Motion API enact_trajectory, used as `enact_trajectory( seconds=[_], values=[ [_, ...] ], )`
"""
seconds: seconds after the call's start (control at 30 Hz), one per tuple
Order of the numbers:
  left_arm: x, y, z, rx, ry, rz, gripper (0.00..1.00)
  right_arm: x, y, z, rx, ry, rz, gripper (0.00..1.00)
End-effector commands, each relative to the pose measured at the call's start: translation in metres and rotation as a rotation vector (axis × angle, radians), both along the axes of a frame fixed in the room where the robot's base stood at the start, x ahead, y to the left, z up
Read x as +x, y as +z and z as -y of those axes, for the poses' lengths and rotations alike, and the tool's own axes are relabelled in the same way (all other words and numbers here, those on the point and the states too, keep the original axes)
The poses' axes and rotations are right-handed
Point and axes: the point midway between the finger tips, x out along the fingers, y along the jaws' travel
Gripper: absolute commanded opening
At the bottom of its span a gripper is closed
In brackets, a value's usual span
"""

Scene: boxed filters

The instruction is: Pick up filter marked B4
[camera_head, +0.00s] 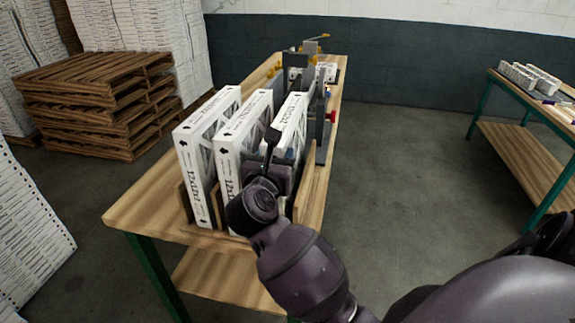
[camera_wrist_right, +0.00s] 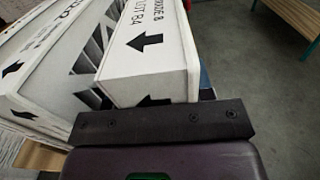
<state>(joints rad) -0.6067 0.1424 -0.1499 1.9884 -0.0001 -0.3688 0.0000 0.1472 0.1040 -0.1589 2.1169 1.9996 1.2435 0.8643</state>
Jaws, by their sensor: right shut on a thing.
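Three white cardboard-framed filters stand on edge side by side in a wooden rack (camera_head: 187,203) at the near end of a wooden bench. The rightmost filter (camera_head: 292,118) is partly hidden by my right gripper (camera_head: 273,150), which is at its near end. In the right wrist view, the filter marked LOT B4 (camera_wrist_right: 150,62) lies right against the dark finger bar, with black arrows on its white face. My right gripper is shut on this filter. The middle filter (camera_head: 229,155) and left filter (camera_head: 195,165) are beside it. My left gripper is not in view.
Tools and fixtures (camera_head: 325,115) stand on the bench beyond the filters. Stacked pallets (camera_head: 95,100) are at the left. A second bench (camera_head: 535,100) with white parts is at the right. The floor between the benches is clear.

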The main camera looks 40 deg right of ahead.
Motion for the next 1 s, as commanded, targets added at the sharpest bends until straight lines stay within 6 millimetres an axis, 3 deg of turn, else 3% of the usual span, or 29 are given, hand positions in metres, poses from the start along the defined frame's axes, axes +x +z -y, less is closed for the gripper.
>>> enact_trajectory(
  seconds=[0.03, 0.1, 0.43, 0.8, 1.0],
  values=[
    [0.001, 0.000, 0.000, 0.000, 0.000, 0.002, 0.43, 0.000, 0.000, 0.000, 0.000, 0.000, 0.000, 0.18],
    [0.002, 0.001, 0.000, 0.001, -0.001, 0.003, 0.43, 0.000, 0.000, 0.000, 0.000, 0.000, 0.000, 0.07],
    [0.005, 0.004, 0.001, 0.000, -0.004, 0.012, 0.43, 0.000, 0.008, 0.000, 0.001, 0.000, 0.004, 0.07],
    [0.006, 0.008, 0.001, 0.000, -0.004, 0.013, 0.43, 0.000, 0.071, -0.001, 0.003, 0.001, 0.007, 0.07],
    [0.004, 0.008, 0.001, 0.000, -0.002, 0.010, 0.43, 0.000, 0.095, 0.000, 0.001, 0.000, 0.004, 0.07]
  ],
)
